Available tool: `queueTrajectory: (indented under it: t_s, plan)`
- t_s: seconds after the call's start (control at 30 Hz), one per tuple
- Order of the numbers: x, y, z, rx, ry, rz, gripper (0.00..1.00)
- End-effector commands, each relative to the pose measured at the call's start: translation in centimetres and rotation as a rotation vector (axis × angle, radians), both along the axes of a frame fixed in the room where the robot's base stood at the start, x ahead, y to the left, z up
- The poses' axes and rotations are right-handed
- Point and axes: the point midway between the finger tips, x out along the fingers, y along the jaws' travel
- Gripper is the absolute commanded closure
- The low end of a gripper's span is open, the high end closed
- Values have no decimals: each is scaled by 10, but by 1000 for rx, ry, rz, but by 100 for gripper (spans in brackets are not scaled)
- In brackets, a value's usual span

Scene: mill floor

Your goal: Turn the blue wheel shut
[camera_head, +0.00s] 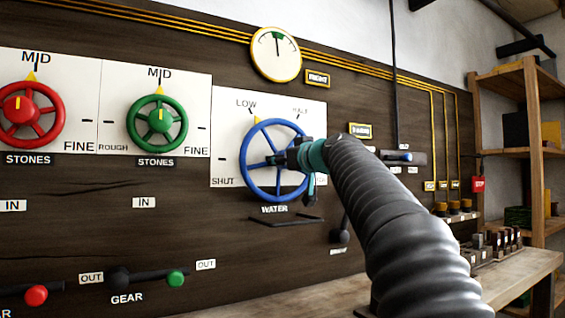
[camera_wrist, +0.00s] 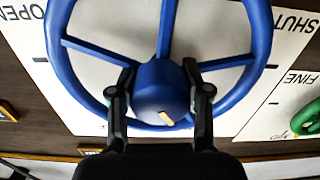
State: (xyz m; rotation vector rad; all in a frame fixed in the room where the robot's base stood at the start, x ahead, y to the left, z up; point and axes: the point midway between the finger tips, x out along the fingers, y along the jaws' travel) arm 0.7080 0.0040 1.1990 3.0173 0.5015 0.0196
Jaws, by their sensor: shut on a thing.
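The blue wheel (camera_head: 243,165) is mounted on a white dial plate labelled LOW, HALF and SHUT, with a WATER label below it. A yellow marker shows at its upper left rim, near LOW. SHUT is at the plate's lower left. My gripper (camera_head: 281,160) is at the wheel's middle, and my arm hides part of the right rim and the plate there. In the wrist view the plate appears upside down, and the two fingers of my gripper (camera_wrist: 160,95) close on either side of the blue hub (camera_wrist: 158,80), which carries a small yellow mark.
A green wheel (camera_head: 184,125) and a red wheel (camera_head: 62,110) are to the left. Levers with red (camera_head: 36,295) and green (camera_head: 176,279) knobs sit below. A black-knobbed lever (camera_head: 340,236) is below right of the blue wheel. A bench (camera_head: 515,275) and shelves stand at right.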

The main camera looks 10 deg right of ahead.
Motion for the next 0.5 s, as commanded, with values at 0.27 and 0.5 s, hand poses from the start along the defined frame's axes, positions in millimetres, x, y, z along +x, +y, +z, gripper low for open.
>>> queueTrajectory:
  t_s: [0.27,0.5]
  plan:
    - [0,0,-3,-153,-52,-1,87]
    - [1,-1,-3,-361,-121,-2,87]
